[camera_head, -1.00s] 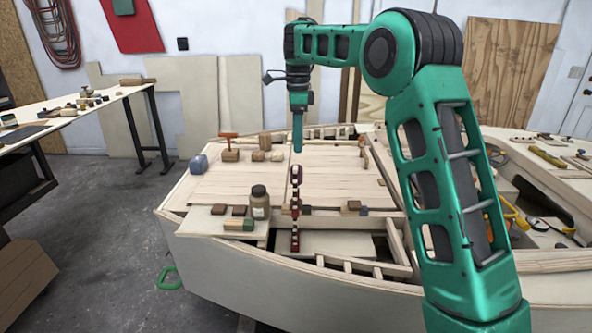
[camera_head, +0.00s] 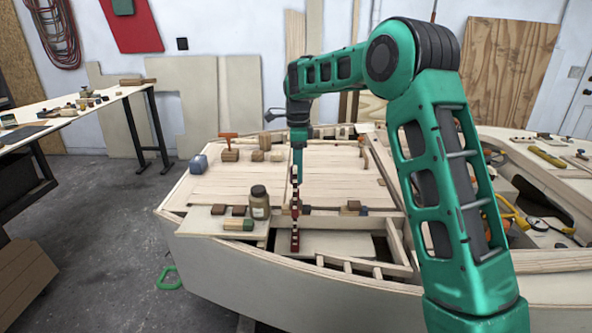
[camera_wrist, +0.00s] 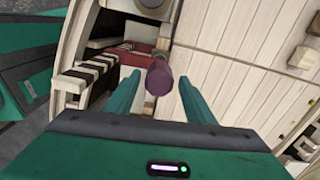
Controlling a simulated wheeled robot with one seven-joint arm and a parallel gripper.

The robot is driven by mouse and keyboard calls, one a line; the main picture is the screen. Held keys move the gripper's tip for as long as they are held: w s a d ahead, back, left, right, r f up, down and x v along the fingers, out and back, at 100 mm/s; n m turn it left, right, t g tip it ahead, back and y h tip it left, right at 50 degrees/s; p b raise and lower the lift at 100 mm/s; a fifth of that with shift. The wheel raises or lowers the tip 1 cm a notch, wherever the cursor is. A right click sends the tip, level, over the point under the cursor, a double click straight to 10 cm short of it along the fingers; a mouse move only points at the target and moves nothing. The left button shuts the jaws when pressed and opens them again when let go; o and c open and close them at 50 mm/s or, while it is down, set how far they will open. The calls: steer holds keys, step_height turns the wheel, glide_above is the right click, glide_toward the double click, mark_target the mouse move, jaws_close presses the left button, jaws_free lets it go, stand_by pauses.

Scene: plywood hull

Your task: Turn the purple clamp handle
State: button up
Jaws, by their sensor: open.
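The purple clamp handle (camera_wrist: 159,78) shows in the wrist view as a short round knob, end toward the camera. My gripper (camera_wrist: 160,84) is open, with one green finger on each side of the handle and a visible gap to each. In the head view my gripper (camera_head: 299,165) points down just above the dark red clamp (camera_head: 295,240), which stands at the edge of the hull deck. The handle is too small and partly hidden there to make out clearly. In the wrist view a red clamp bar (camera_wrist: 128,58) runs behind the handle.
Open hull frames (camera_head: 370,265) lie to the right front. The plank deck (camera_head: 235,183) is mostly clear.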

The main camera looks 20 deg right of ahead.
steer(key=shift+c, duration=0.7)
steer(key=c, duration=0.9)
steer(key=shift+n, duration=0.4)
